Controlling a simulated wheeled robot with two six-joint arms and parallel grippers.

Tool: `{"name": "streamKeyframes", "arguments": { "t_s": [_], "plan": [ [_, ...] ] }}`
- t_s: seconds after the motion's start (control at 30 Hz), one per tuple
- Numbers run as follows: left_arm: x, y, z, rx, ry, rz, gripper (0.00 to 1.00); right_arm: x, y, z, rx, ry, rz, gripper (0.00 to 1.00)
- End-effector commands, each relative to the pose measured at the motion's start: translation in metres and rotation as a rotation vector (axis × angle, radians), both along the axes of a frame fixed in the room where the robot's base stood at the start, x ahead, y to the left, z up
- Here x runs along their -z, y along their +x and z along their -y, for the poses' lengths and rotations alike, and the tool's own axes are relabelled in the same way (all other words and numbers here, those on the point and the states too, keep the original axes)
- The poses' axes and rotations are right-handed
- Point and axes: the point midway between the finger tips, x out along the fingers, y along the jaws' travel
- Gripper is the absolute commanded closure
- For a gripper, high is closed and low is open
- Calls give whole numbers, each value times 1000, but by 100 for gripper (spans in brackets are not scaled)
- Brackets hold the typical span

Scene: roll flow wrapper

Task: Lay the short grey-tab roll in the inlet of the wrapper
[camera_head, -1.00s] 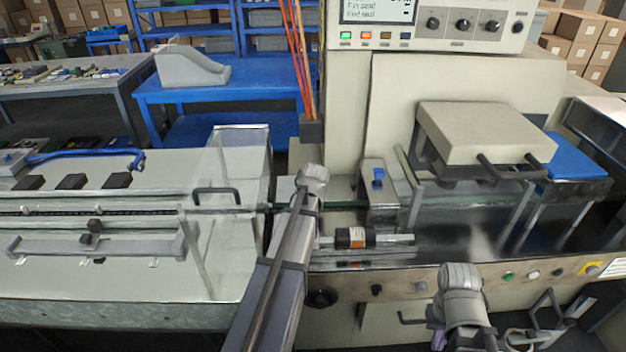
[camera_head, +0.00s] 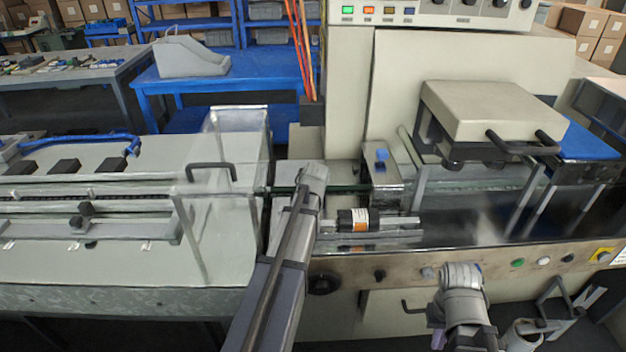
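A short roll (camera_head: 353,219), dark at the left with a white and orange label, lies level above the shiny metal bed (camera_head: 455,232) of the wrapper. A grey, partly clear piece reaches right from it. Its left end is close to my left arm (camera_head: 275,270), which hides what lies behind. My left gripper's fingers are not clear there, so I cannot tell if they hold the roll or if it touches the bed. My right arm (camera_head: 463,292) is low in front of the wrapper. My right gripper (camera_head: 568,303) seems to be at the lower right, its fingers unclear.
A grey block with a blue knob (camera_head: 381,156) stands behind the roll. A raised cream unit with dark handles (camera_head: 490,115) is over the bed to the right. A clear guard (camera_head: 238,150) and the infeed conveyor are at the left. The bed right of the roll is bare.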

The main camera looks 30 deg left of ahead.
Motion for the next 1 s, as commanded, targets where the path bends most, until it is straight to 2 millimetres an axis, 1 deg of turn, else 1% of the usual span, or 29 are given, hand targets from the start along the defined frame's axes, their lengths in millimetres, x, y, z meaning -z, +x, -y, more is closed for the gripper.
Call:
{"name": "streamKeyframes", "arguments": {
  "t_s": [0.03, 0.23, 0.5, 0.67, 0.87, 1.0],
  "plan": [
    [0, 0, 0, 0, 0, 0, 23, 0, 0, 0, 0, 0, 0, 100],
    [0, 0, 0, 0, 0, 0, 1, 0, 0, 0, 0, 0, 0, 100],
    [-1, 0, 0, 0, 0, 0, 0, -1, 0, 0, 0, 0, 0, 100],
    [-6, 0, 0, 0, 0, 0, 0, -6, 0, 0, 0, 0, 0, 100],
    [-25, 0, 0, 0, 0, 0, 0, -25, 0, 0, 0, 0, 0, 100],
    [-44, 0, 0, 0, 0, 0, 0, -44, 0, 0, 1, 0, 0, 100]
  ]
}}
